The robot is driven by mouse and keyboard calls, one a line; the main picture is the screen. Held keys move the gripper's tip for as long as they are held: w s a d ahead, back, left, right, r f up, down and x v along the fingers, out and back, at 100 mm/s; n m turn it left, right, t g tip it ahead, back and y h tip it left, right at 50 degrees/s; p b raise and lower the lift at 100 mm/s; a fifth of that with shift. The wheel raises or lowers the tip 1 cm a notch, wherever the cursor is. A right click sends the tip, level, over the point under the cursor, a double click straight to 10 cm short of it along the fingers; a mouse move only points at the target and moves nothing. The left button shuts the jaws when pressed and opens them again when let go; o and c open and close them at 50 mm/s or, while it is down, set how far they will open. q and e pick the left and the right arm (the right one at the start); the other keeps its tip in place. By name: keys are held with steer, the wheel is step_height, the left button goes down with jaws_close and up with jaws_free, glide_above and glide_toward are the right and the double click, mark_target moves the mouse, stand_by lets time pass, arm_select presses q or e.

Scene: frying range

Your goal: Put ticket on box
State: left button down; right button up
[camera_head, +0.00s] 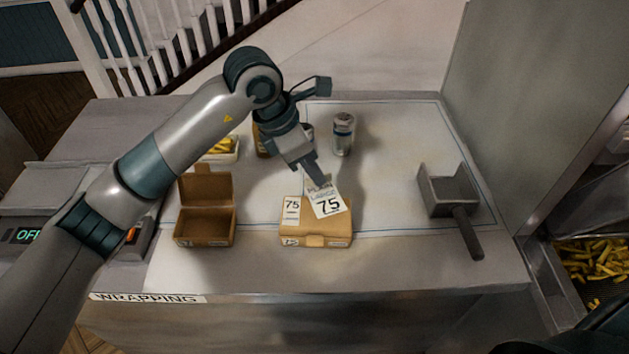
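A closed brown cardboard box (316,241) stands near the front middle of the wrapping table. A white ticket (328,205) printed "LARGE 75" is over the right part of the box's top. My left gripper (315,175) points down from above and appears shut on the ticket's upper edge. The ticket is tilted; I cannot tell whether its lower edge touches the box. Another white label (291,209) marked 75 shows at the left of the box's top. My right gripper is not in view.
An open, empty brown box (206,224) stands to the left. A metal shaker (343,134) stands behind, and a handled metal scoop (450,192) lies to the right. A small tray of fries (221,149) is at the back left. Table space between box and scoop is clear.

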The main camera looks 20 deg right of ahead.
mark_target(314, 185)
arm_select(q)
steer(key=shift+f, duration=0.1)
steer(key=shift+f+p, duration=0.65)
step_height(314, 185, down, 2)
steer(key=shift+f+p, duration=0.2)
steer(key=shift+p, duration=0.3)
steer(key=shift+f, duration=0.1)
steer(key=shift+f+b, duration=0.15)
steer(key=shift+b, duration=0.15)
steer(key=c, duration=2)
jaws_free()
steer(key=shift+r, duration=0.2)
